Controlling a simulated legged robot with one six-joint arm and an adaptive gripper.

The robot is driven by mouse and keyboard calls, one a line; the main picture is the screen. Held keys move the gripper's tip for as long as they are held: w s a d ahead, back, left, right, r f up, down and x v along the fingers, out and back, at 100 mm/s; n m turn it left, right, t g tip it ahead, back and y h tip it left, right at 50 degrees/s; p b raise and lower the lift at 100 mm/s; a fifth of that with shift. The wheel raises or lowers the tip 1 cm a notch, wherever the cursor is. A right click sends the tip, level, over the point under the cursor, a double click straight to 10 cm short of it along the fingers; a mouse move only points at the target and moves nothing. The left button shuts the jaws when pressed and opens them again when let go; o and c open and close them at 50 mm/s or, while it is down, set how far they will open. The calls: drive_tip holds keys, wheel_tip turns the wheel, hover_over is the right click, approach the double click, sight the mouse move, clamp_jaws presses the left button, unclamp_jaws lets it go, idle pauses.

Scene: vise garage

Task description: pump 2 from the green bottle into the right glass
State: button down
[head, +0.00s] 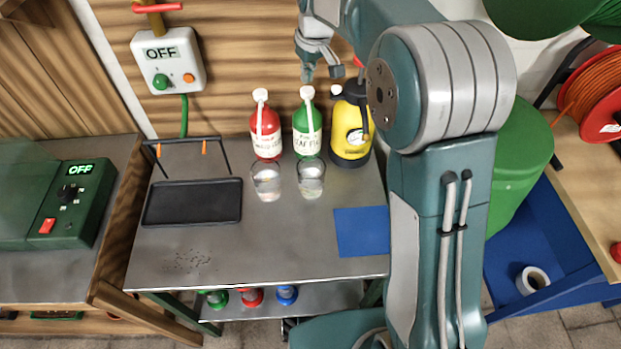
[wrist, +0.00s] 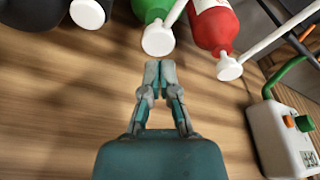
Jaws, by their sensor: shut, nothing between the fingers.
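The green bottle (head: 307,143) stands upright on the metal table with a white pump head on top. Its pump head (wrist: 158,40) shows in the wrist view just beyond my fingertips. My gripper (head: 321,76) is above and behind the bottle in the head view, close to the pump but with no clear contact. In the wrist view my gripper (wrist: 160,66) is shut and empty. The right glass (head: 311,181) stands in front of the green bottle. The left glass (head: 267,183) stands in front of the red bottle. I cannot tell how much liquid either glass holds.
The red bottle (head: 265,133) stands left of the green one, and a yellow and black sprayer (head: 350,138) stands close on its right. A black tray (head: 192,202) and a blue mat (head: 361,232) lie on the table. A wooden wall is behind, with a white OFF box (head: 168,61).

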sight(307, 91)
drive_tip(key=shift+f, duration=2.05)
drive_tip(key=shift+r, duration=2)
drive_tip(key=shift+f, duration=2)
drive_tip(key=shift+r, duration=2)
